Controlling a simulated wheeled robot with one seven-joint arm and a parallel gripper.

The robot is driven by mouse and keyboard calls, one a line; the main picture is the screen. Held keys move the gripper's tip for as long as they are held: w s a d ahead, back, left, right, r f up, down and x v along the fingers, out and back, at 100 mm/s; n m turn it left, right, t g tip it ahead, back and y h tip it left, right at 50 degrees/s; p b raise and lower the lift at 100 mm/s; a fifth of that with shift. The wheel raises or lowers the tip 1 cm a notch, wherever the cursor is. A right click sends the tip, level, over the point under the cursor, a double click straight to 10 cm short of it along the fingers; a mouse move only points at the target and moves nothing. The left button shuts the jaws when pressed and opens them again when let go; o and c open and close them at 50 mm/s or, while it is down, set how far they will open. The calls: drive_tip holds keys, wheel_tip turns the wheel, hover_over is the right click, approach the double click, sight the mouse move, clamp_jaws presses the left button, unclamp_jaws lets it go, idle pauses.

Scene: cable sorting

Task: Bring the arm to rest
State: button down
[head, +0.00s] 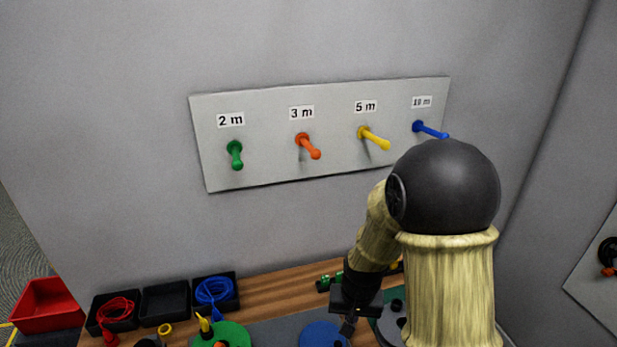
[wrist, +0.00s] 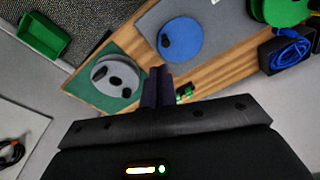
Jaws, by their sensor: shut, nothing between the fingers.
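My gripper (head: 349,328) hangs low over the wooden table at the bottom of the head view, beside the blue disc (head: 322,335). In the wrist view its two dark fingers (wrist: 158,82) are together with nothing between them. The blue disc also shows in the wrist view (wrist: 182,40), beyond the fingertips. My arm bends down from the right in the head view and hides part of the table and the wall.
A wall board (head: 330,174) carries green, orange, yellow and blue pegs. Black trays (head: 165,303), one with a red cable (head: 117,307) and one with a blue cable (head: 213,290), stand left. A grey disc (wrist: 114,76) lies on a green mat (wrist: 134,55). A green bin (wrist: 42,35) is beyond.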

drive_tip(key=s+d+r+n+t, duration=0.1)
drive_tip(key=s+d+r, duration=0.4)
drive_tip(key=s+r, duration=0.3)
drive_tip(key=shift+s+d+r, duration=0.35)
drive_tip(key=shift+d+r, duration=0.05)
drive_tip(key=shift+w, duration=0.1)
drive_tip(key=shift+s+a, duration=0.1)
drive_tip(key=shift+s, duration=0.1)
drive_tip(key=shift+w, duration=0.15)
idle(0.6)
